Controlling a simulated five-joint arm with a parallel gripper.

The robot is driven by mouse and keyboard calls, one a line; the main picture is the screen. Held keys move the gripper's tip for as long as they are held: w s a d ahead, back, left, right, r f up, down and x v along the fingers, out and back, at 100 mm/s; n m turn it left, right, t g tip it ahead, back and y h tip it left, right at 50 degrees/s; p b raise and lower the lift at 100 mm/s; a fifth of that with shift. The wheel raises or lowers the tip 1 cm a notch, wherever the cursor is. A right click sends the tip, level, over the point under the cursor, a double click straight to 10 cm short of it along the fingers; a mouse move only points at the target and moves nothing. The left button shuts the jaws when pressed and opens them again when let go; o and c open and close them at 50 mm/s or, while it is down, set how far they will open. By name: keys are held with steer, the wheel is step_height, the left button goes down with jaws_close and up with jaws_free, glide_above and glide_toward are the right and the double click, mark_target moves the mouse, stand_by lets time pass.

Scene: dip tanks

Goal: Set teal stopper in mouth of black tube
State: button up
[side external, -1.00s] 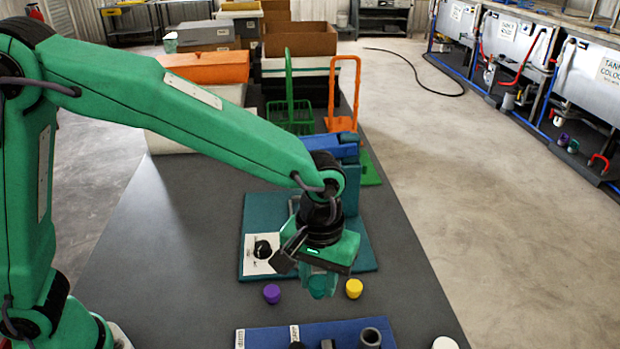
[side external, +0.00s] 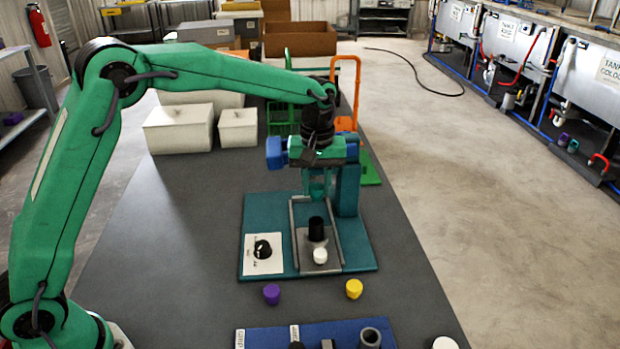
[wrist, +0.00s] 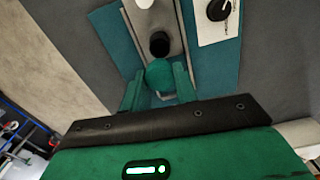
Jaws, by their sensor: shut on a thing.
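My gripper (side external: 318,190) is shut on the teal stopper (wrist: 161,74), which sits between its fingers in the wrist view. The stopper's outline is hard to separate from the fingers in the side view. The black tube (side external: 316,228) stands upright on the teal fixture (side external: 262,208), between grey rails. My gripper is above the tube in the side view, with a visible gap. In the wrist view the black tube (wrist: 159,45) shows just beyond the stopper. I cannot tell whether the two are lined up.
A white cap (side external: 320,256) is in front of the tube. A white card with a black knob (side external: 263,250) lies at left. Purple (side external: 271,293) and yellow (side external: 354,288) stoppers stand nearer. A blue tray (side external: 268,336) is at the front edge. The left bench is clear.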

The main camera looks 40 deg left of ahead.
steer(key=shift+f, duration=0.15)
steer(key=shift+f, duration=2.35)
steer(key=shift+f, duration=0.9)
stand_by(1.1)
stand_by(0.4)
steer(key=o, duration=1.5)
steer(key=shift+r, duration=0.25)
steer(key=shift+r, duration=3.8)
